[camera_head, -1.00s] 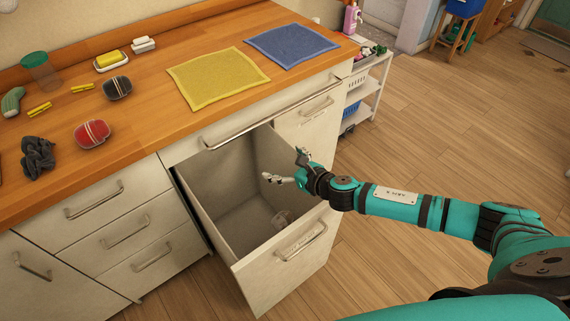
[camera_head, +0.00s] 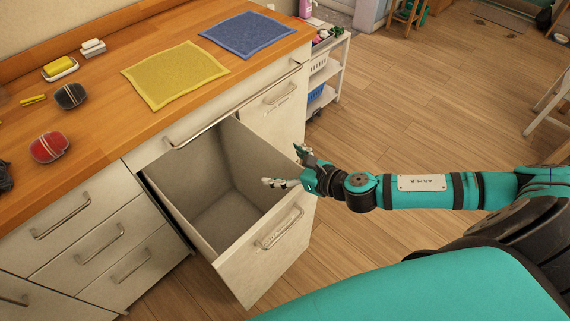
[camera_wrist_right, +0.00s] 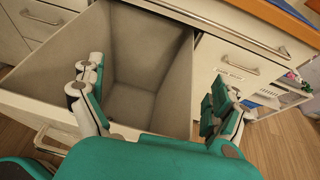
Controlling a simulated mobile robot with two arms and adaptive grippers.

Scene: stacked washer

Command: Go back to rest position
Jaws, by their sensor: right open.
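My right gripper (camera_head: 283,168) is open and empty. In the head view it is over the right side of the pulled-out deep drawer (camera_head: 267,252). Its two spread fingers (camera_wrist_right: 160,98) show in the right wrist view, with the drawer's inside (camera_wrist_right: 135,75) behind and between them. The drawer looks empty in the parts that show. My right arm reaches in from the right, above the floor. My left gripper is not in view.
The wooden counter (camera_head: 95,118) holds a yellow cloth (camera_head: 175,74), a blue cloth (camera_head: 247,34), a red pouch-like item (camera_head: 49,147) and a dark one (camera_head: 70,96). A white cart (camera_head: 342,65) stands past the counter's end.

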